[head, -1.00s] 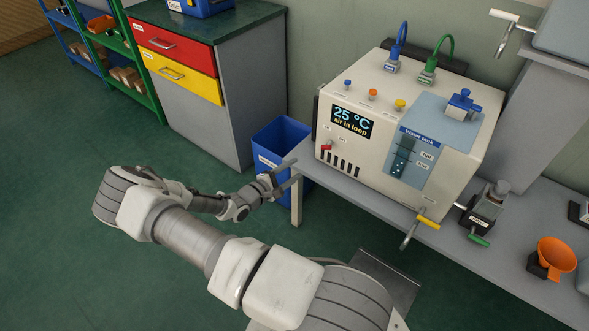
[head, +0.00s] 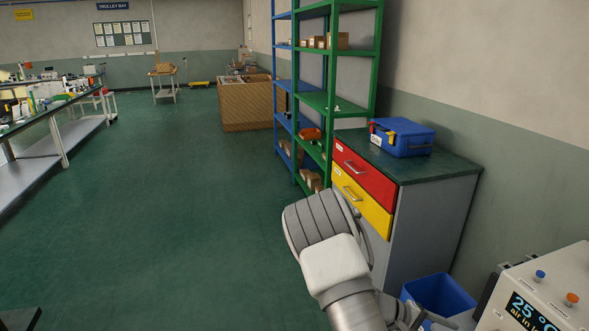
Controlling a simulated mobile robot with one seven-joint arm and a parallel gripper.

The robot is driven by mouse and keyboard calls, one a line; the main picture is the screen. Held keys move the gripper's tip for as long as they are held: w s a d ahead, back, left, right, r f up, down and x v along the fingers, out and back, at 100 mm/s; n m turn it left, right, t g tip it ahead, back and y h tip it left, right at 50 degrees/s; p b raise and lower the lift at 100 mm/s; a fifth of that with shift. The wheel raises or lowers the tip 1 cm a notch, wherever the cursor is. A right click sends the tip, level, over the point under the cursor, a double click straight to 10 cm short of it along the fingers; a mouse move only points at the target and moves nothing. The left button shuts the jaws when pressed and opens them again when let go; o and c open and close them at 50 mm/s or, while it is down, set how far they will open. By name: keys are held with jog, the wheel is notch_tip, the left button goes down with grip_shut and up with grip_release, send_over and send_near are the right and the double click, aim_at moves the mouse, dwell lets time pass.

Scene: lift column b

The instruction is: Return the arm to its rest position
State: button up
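My arm (head: 335,265) is bent, with its pale elbow raised in front of the drawer cabinet in the head view. The forearm folds back down toward the lower edge of the picture. My gripper (head: 430,319) shows only in part at the bottom edge, in front of the blue bin (head: 440,292). Its fingers are small and cut off, so I cannot tell whether they are open or shut. I see nothing held in the part that shows.
A cabinet (head: 428,225) with red and yellow drawers carries a blue case (head: 402,137). Green shelving (head: 345,70) stands behind it. A cream machine (head: 545,290) is at lower right. The green floor (head: 180,220) to the left is clear, up to a long bench (head: 52,140).

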jog(key=s+a+r+m+t+y+p, duration=0.1)
jog(key=s+a+r+y, duration=0.3)
jog(key=r, duration=0.8)
jog(key=s+a+r+t+y+p, duration=0.3)
jog(key=s+a+r+y+p, duration=0.1)
jog(key=s+a+r, duration=0.4)
jog(key=s+a+r+m+t+y+p, duration=0.1)
jog(key=s+a+r+y, duration=0.3)
jog(key=a+r, duration=0.5)
notch_tip(320, 180, up, 8)
jog(key=s+t+p, duration=0.1)
jog(key=s, duration=0.1)
jog(key=shift+s+a+m+t+y, duration=0.15)
jog(key=shift+s+m+t+y, duration=0.15)
jog(key=shift+s, duration=0.1)
jog(key=shift+d, duration=0.25)
